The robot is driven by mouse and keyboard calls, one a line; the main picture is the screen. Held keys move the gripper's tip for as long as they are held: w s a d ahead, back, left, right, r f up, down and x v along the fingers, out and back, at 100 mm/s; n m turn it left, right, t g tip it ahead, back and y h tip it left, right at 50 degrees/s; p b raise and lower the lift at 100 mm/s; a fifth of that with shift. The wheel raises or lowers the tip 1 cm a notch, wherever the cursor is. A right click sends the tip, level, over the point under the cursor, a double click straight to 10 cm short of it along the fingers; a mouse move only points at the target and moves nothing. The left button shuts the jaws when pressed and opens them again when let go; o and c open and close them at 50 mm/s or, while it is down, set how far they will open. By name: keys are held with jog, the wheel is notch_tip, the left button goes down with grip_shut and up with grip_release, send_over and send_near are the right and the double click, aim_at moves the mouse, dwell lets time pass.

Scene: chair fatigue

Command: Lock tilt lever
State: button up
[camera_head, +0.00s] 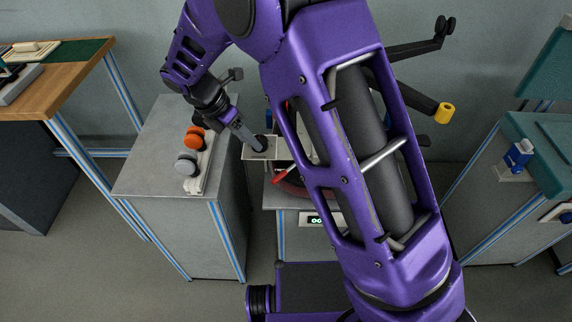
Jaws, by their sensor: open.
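My purple arm crosses the middle of the camera_head view and hides much of the test stand behind it. My gripper (254,143) points down and right over a pale plate (262,154) on the stand. Its fingertips are close to a small dark knob on that plate; I cannot tell if they touch. I see nothing held. A red-ended handle (284,175) sticks out from the stand just below the plate. A dark arm with a yellow end (445,112) shows right of my arm. I cannot tell for certain which of these is the tilt lever.
A grey cabinet (150,165) left of the stand bears an orange knob (195,137) and a grey knob (187,163). A wooden bench (75,80) stands far left. A green-topped bench with a blue item (518,154) stands right. A lit display (315,220) faces front.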

aim_at(279, 174)
jog(key=b+x, duration=0.2)
jog(key=x, duration=1.5)
jog(key=shift+f+b, duration=0.3)
jog(key=shift+b, duration=0.1)
grip_shut()
dwell(0.6)
